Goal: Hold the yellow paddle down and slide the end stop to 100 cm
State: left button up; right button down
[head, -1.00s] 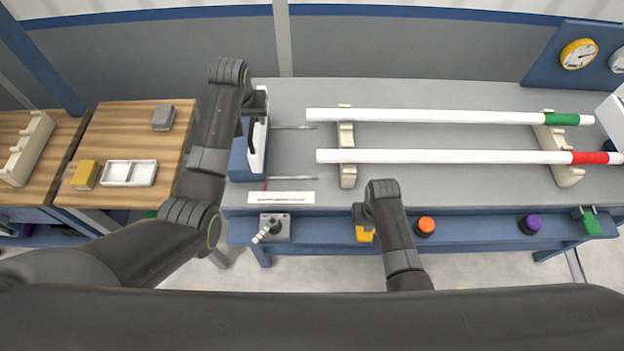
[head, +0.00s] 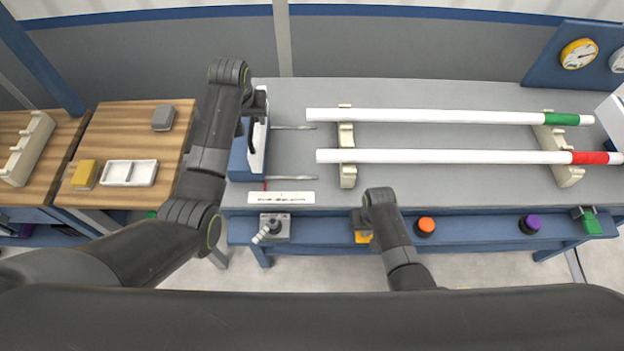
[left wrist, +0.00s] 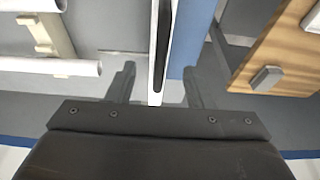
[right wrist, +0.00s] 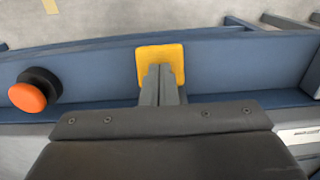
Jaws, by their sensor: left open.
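The end stop is a blue block (head: 240,160) with a white upright face and a black handle, at the left of the grey bench. My left gripper (head: 258,103) is at its far end. In the left wrist view its fingers (left wrist: 160,85) are apart, one on each side of the white plate (left wrist: 159,50), with gaps showing. The yellow paddle (head: 364,238) is on the bench's front ledge, partly hidden by my right arm. In the right wrist view my right gripper's fingers (right wrist: 163,85) are together, their tips over the yellow paddle (right wrist: 160,60), seemingly touching it.
Two white pipes, green-banded (head: 430,116) and red-banded (head: 450,156), lie on cream supports right of the end stop. A printed white strip (head: 281,197) is at the front edge. The ledge carries a joystick (head: 272,228), an orange button (head: 425,226) and a purple button (head: 530,224).

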aim_at(252, 123)
dwell(0.3)
pick_arm(q)
jog(key=shift+x, duration=2.05)
grip_shut()
